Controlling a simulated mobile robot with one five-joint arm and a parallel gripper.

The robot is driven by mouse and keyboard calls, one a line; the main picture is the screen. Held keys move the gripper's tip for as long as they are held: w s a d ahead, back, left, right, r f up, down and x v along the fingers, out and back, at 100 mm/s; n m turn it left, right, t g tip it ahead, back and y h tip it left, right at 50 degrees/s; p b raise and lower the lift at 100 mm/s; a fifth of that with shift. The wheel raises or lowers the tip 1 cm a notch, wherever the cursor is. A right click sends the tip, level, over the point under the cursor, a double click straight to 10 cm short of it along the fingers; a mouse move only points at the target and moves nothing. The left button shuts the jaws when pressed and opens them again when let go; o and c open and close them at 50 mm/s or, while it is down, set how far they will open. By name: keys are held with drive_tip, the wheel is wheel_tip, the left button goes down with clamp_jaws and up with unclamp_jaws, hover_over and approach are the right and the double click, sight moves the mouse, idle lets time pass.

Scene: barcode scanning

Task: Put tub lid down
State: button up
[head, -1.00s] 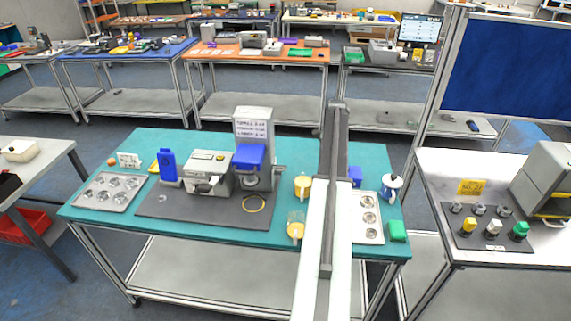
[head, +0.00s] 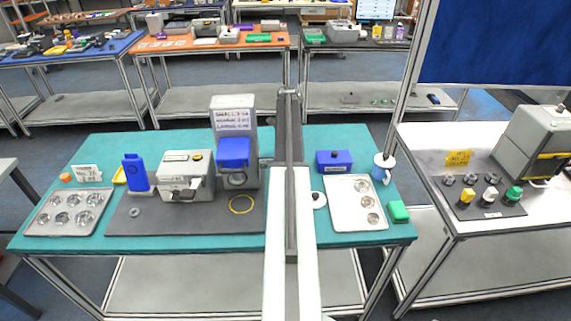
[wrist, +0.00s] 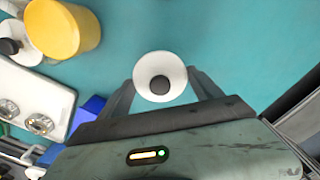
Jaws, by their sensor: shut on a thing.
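The tub lid (wrist: 178,88) is a round white disc with a black knob. In the wrist view it sits between the two fingertips of my gripper (wrist: 160,84), which is shut on it. Teal table top shows around it, but its height above the table is hard to judge. A yellow tub (wrist: 75,30) stands on the table at upper left, apart from the held lid. A second white lid with a dark knob lies at the far left of the wrist view (wrist: 30,48). In the head view my arm hides my gripper and the held lid.
A white tray with metal cups (head: 345,217), a blue box (head: 334,162), a green block (head: 398,211) and a blue-and-white pot (head: 383,172) stand on the right of the teal table (head: 350,136). A grey mat (head: 190,222) with machines is on the left.

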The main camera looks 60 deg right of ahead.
drive_tip(key=shift+f, duration=0.2)
wheel_tip(320, 180, down, 4)
drive_tip(key=b, duration=0.3)
drive_tip(key=shift+s+b, duration=0.1)
drive_tip(key=shift+b, duration=0.3)
drive_tip(key=shift+r, duration=0.25)
drive_tip(key=shift+f, duration=0.25)
drive_tip(key=o, duration=1.3)
drive_tip(key=shift+r, duration=0.1)
wheel_tip(320, 180, up, 13)
drive_tip(key=p, duration=1.2)
drive_tip(key=shift+f+p, duration=0.2)
drive_tip(key=shift+p, duration=0.2)
drive_tip(key=shift+f, duration=0.15)
